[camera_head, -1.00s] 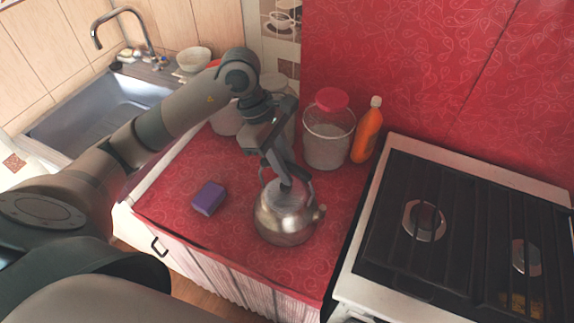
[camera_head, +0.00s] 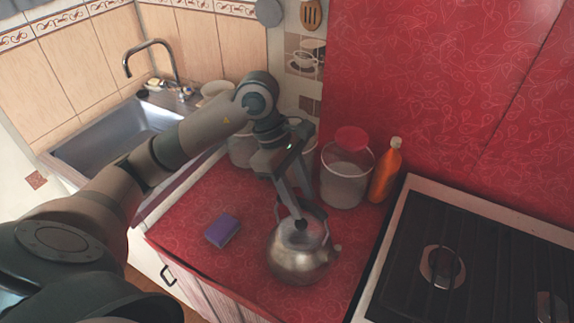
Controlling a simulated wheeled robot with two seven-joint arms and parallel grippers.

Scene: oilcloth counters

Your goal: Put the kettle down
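The metal kettle (camera_head: 300,262) is upright over the red counter (camera_head: 185,217), near its front edge and left of the stove. It appears to rest on the cloth. Its dark handle arches over the lid. My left gripper (camera_head: 301,220) points down at the kettle from above, with its fingertips at the handle, just over the lid. The fingertips overlap the dark handle, so I cannot tell whether they grip it or stand apart around it. My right gripper is not in view.
A purple sponge (camera_head: 222,230) lies left of the kettle. A clear jar with a red lid (camera_head: 346,178) and an orange bottle (camera_head: 385,172) stand behind it. The black-topped stove (camera_head: 470,255) is to the right, the sink (camera_head: 115,130) at the back left.

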